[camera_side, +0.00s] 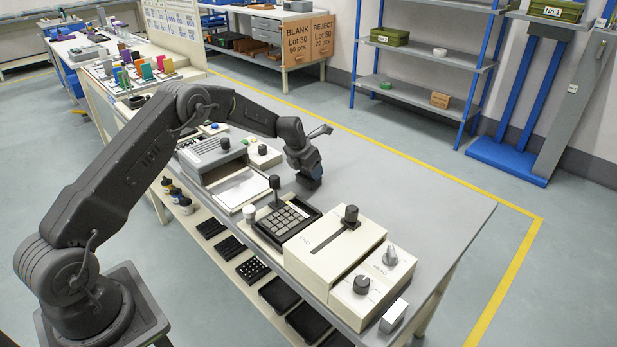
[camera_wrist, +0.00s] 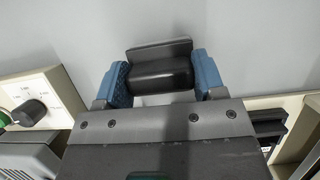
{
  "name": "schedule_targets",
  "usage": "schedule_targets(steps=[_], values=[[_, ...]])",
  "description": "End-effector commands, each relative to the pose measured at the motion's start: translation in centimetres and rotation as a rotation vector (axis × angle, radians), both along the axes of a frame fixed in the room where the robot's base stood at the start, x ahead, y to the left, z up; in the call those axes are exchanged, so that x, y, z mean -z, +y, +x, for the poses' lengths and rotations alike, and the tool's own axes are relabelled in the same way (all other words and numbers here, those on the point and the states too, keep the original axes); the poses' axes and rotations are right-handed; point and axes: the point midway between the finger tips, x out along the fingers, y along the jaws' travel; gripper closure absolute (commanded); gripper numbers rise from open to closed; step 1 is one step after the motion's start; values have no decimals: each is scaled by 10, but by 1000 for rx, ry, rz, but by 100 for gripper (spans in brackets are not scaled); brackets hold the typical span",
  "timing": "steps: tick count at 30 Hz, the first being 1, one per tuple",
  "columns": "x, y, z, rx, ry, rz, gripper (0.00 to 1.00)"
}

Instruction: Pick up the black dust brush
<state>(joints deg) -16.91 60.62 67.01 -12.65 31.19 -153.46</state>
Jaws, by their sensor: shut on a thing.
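The black dust brush (camera_wrist: 160,72) is between the two blue fingers of my gripper (camera_wrist: 163,80) in the wrist view, with a finger against each end. My gripper is shut on it. In the side view my gripper (camera_side: 310,172) is low over the grey bench top, behind the keypad tray. The brush is hidden there, and I cannot tell whether it touches the bench.
The keypad (camera_side: 287,219) sits in a black tray at the bench front. A cream machine (camera_side: 335,243) with a black lever stands to its right. A knob box (camera_side: 262,155) and a grey machine (camera_side: 212,153) stand left. The bench top (camera_side: 400,200) at right is clear.

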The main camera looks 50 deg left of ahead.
Motion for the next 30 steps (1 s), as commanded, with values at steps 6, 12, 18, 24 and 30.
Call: schedule_targets(steps=[6,12,18,24,30], values=[[1,0,-1,1,3,-1,65],[-5,0,0,1,1,0,65],[-32,0,0,1,-1,4,65],[-61,27,-24,-7,2,0,65],[-87,59,-53,-6,2,2,65]])
